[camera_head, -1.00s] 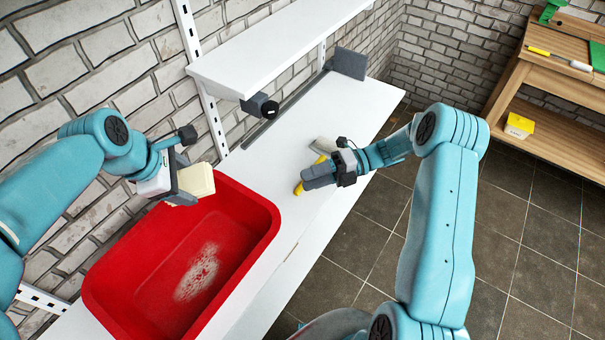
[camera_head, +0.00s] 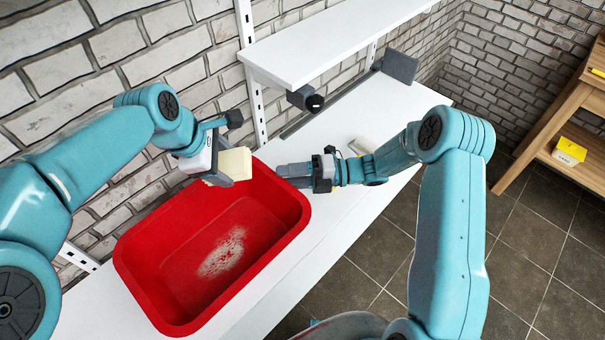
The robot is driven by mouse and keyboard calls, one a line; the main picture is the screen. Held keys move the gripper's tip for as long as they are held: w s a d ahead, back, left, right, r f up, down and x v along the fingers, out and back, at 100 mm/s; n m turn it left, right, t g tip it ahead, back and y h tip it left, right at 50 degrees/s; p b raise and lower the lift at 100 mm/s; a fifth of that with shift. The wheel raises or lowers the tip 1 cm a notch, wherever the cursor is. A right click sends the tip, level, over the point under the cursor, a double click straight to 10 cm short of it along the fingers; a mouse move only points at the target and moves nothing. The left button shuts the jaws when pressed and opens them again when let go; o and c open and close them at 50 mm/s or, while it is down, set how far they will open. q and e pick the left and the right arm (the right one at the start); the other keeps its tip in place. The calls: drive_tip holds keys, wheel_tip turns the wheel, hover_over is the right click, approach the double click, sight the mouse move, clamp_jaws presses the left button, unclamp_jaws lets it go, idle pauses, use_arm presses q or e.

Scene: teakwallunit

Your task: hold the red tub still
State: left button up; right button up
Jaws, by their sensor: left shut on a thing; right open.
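The red tub (camera_head: 175,235) stands on the white worktop, with a pale speckled patch (camera_head: 222,252) on its inner floor. My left gripper (camera_head: 222,172) is shut on a cream block (camera_head: 237,164) and holds it over the tub's back rim. My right gripper (camera_head: 288,172) is open, at the tub's back right corner, its fingers pointing left to the rim. I cannot tell whether it touches the rim.
A white shelf (camera_head: 335,45) hangs above the worktop (camera_head: 335,205) along the brick wall. A pale object (camera_head: 360,146) lies partly hidden behind my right arm. A wooden bench holds a yellow box (camera_head: 569,151).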

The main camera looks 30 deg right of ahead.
clamp_jaws()
idle(0.5)
drive_tip(key=shift+c, duration=0.4)
unclamp_jaws()
clamp_jaws()
